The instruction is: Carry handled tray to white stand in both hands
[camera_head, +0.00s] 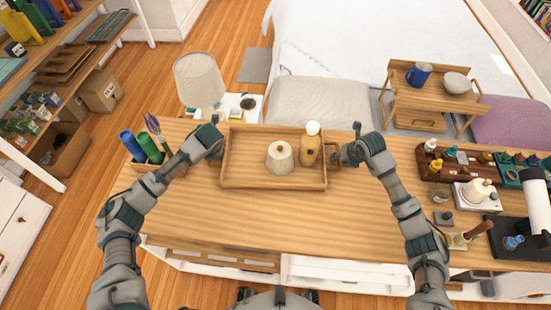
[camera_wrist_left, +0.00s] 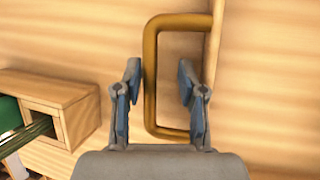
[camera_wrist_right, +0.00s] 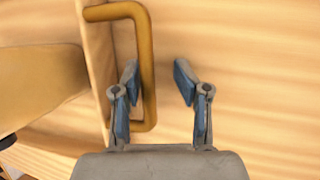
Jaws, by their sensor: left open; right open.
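My left gripper (camera_head: 217,154) is open at the tray's left end. In the left wrist view, the left handle (camera_wrist_left: 151,75) passes between its open fingers (camera_wrist_left: 159,85). My right gripper (camera_head: 340,156) is open at the right end. In the right wrist view, the right handle (camera_wrist_right: 147,65) lies between its fingers (camera_wrist_right: 156,80), close to the left finger. A white stand-like surface (camera_head: 254,113) shows behind the table.
A lamp (camera_head: 199,80) stands behind the table at left. A holder with bottles and brushes (camera_head: 147,153) is left of my left gripper. A rack of small bottles (camera_head: 450,165) and other items crowd the table's right end. The table front (camera_head: 270,220) is clear.

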